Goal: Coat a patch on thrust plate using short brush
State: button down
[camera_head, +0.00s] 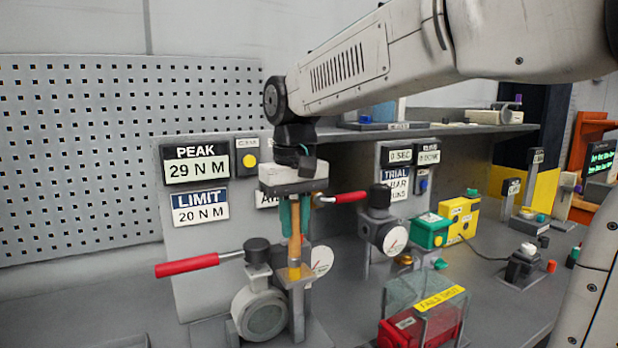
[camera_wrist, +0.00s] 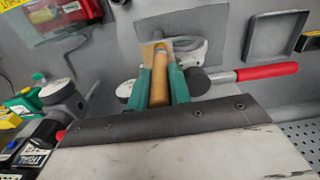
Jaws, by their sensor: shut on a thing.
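My gripper (camera_head: 294,226) has green fingers and is shut on the wooden handle of the short brush (camera_head: 295,245), pointing down. In the wrist view the handle (camera_wrist: 159,88) shows between the green fingers. The brush's lower end is at a small tan plate (camera_head: 307,271) on top of an upright post. This plate may be the thrust plate; no label names it. It also shows beyond the fingers in the wrist view (camera_wrist: 147,52). The bristles are not clear, and I cannot tell whether they touch the plate. I cannot make out a coated patch.
A valve with a red lever (camera_head: 187,265) stands left of the post, and another red lever (camera_head: 345,197) is close right of my gripper. A gauge (camera_head: 395,240) is further right.

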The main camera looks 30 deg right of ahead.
aim_at(296, 202)
jog(key=shift+s+r, duration=0.2)
jog(key=shift+s, duration=0.1)
jog(key=shift+w+a+r, duration=0.1)
jog(key=shift+w+r, duration=0.1)
jog(key=shift+r, duration=0.6)
jog(key=shift+s+d+r, duration=0.1)
jog(key=shift+d+r, duration=0.1)
jog(key=shift+r, duration=2.8)
